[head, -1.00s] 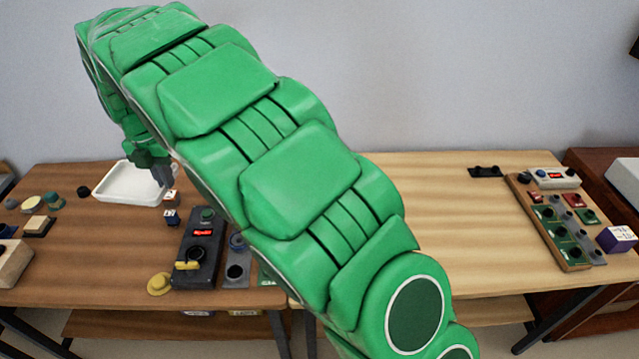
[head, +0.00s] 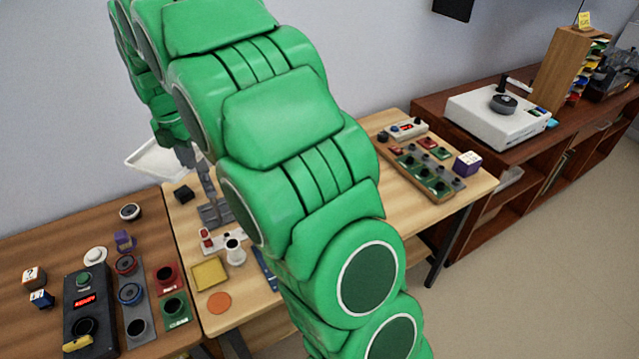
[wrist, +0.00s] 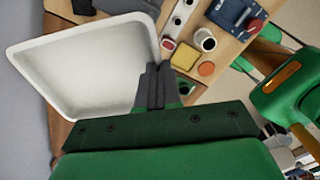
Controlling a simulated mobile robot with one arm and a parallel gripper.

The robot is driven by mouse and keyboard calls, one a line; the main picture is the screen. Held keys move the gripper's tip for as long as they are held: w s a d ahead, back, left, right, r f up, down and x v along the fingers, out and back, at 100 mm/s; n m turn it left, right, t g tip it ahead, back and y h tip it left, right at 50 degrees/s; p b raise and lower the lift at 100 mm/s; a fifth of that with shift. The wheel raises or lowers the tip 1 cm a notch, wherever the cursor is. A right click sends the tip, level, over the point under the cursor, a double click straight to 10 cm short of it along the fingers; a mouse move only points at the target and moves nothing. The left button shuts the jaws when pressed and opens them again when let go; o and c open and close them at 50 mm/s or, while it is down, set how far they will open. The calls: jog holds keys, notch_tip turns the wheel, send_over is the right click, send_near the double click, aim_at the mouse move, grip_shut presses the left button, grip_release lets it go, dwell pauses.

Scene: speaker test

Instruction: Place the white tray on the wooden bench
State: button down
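The white tray (head: 150,163) hangs in the air near the wall, tilted, at the back left of the light wooden bench (head: 405,198) in the head view. In the wrist view the tray (wrist: 85,75) fills the upper left, its empty inside showing. My gripper (wrist: 155,85) is shut on the tray's rim, its dark grey fingers close together at one edge. In the head view my gripper (head: 188,160) is partly hidden by my green arm. My arm also covers the middle of the light bench.
A darker brown bench (head: 40,248) at left bears a black button box (head: 90,310) and several small parts. On the light bench stand a small black block (head: 184,193), a white cup (head: 234,252), a yellow square (head: 209,274) and a component board (head: 420,172). A brown cabinet (head: 490,155) stands at right.

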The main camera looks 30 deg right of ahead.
jog(key=s+d+m, duration=0.2)
jog(key=s+d, duration=0.2)
jog(key=d, duration=0.6)
jog(key=s+d+m, duration=0.3)
jog(key=d, duration=0.7)
jog(key=s+d+m, duration=0.2)
jog(key=s+d, duration=0.2)
jog(key=d, duration=0.6)
notch_tip(320, 180, down, 12)
jog(key=shift+m, duration=0.3)
jog(key=w+d+f, duration=0.1)
jog(key=w+f, duration=0.2)
jog(key=w, duration=0.1)
jog(key=w+d+f, duration=0.2)
jog(key=w, duration=0.2)
jog(key=w+d+f, duration=0.2)
jog(key=w+f, duration=0.1)
jog(key=w, duration=0.1)
jog(key=shift+w+d+f, duration=0.1)
jog(key=shift+f, duration=0.25)
jog(key=shift+w+d+f, duration=0.1)
jog(key=shift+w+f, duration=0.25)
jog(key=shift+f, duration=0.2)
jog(key=shift+w+f, duration=0.1)
jog(key=shift+f, duration=1.5)
jog(key=shift+f, duration=0.1)
